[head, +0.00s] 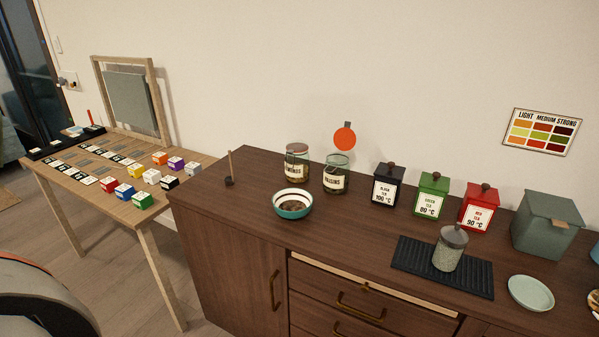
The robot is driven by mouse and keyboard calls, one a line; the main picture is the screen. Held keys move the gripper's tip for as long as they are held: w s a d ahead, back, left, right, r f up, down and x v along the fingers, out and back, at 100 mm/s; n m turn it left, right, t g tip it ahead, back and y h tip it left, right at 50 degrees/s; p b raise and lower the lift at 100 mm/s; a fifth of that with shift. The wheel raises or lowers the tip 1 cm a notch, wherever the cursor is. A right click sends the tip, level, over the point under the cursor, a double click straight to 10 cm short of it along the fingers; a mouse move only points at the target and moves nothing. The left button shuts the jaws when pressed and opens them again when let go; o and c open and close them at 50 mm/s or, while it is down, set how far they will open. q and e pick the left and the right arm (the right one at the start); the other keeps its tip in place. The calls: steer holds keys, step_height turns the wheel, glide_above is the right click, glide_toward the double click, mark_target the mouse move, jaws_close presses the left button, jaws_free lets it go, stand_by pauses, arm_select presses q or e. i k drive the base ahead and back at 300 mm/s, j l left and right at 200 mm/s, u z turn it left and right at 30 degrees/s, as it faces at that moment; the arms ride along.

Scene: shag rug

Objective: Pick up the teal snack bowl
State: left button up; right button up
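The teal snack bowl (292,212) stands upright on the left part of the dark wooden sideboard top, near its front edge. It has a white band inside its rim and dark contents at the bottom. It stands free, with nothing touching it that I can see. Neither of my grippers shows in the head view.
Jars of almonds (297,163) and raisins (337,175) stand behind the bowl. A thin stick in a small base (230,180) stands left. Black (388,186), green (431,195) and red (478,207) tea tins, a black mat (415,262) and a lidded jar (449,249) are right.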

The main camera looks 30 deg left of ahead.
mark_target(292, 203)
steer(key=i+j, duration=0.1)
steer(key=j, duration=1.2)
steer(key=i+j, duration=0.15)
steer(key=j, duration=0.5)
